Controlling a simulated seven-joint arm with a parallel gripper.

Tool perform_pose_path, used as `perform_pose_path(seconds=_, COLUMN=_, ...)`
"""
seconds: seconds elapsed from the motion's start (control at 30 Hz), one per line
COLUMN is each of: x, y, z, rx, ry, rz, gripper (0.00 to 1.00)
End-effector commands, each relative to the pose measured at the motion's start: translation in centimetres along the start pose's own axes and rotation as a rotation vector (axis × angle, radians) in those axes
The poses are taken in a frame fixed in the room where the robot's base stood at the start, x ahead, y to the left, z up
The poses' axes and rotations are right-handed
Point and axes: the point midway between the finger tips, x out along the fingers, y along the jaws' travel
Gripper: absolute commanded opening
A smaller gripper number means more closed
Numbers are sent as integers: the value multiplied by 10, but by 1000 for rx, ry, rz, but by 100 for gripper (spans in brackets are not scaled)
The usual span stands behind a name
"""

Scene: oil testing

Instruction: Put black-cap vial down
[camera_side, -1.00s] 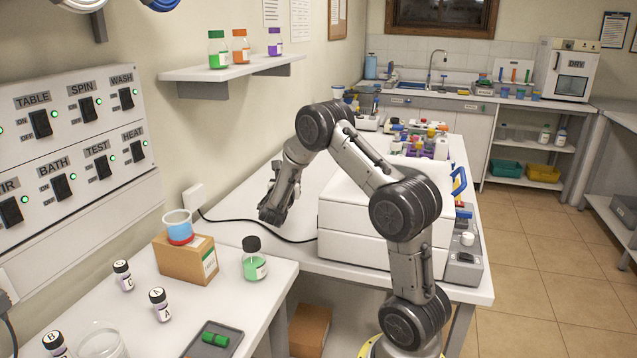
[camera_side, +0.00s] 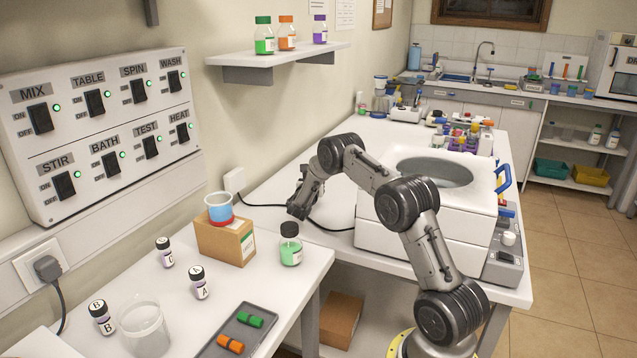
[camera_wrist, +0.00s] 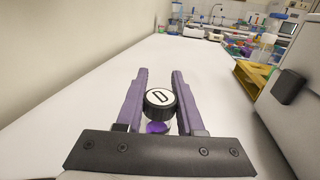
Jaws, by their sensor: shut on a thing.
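In the wrist view, a small vial with a black cap marked D (camera_wrist: 160,99) sits between the purple fingers of my gripper (camera_wrist: 155,90), which is shut on it. Purple shows below the cap; the vial's lower part is hidden by the gripper body. In the side view my gripper (camera_side: 300,207) is low over the far white table, left of the white machine (camera_side: 385,240). The vial cannot be made out there.
A black-capped green bottle (camera_side: 290,245) stands near the table edge, beside a cardboard box (camera_side: 225,240) bearing a blue-and-red cup (camera_side: 220,208). A dark tray (camera_side: 236,324) holds green and orange pieces. A cable crosses the far table. The wrist view shows a broad clear tabletop (camera_wrist: 140,55).

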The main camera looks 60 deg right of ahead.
Motion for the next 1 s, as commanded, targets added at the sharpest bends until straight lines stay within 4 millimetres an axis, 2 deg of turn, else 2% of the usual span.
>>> perform_pose_path(seconds=0.03, x=-1, y=-1, z=-11, rx=-4, ry=4, rz=0, gripper=0)
perform_pose_path(seconds=0.17, x=-1, y=-1, z=-26, rx=-2, ry=3, rz=0, gripper=0)
perform_pose_path(seconds=0.57, x=-1, y=-1, z=-31, rx=-1, ry=2, rz=-1, gripper=0)
perform_pose_path(seconds=0.6, x=-1, y=-1, z=-31, rx=-1, ry=1, rz=-1, gripper=42)
perform_pose_path(seconds=0.73, x=-1, y=-1, z=-31, rx=-1, ry=2, rz=-1, gripper=66)
perform_pose_path(seconds=1.0, x=-1, y=-1, z=-30, rx=-1, ry=2, rz=0, gripper=67)
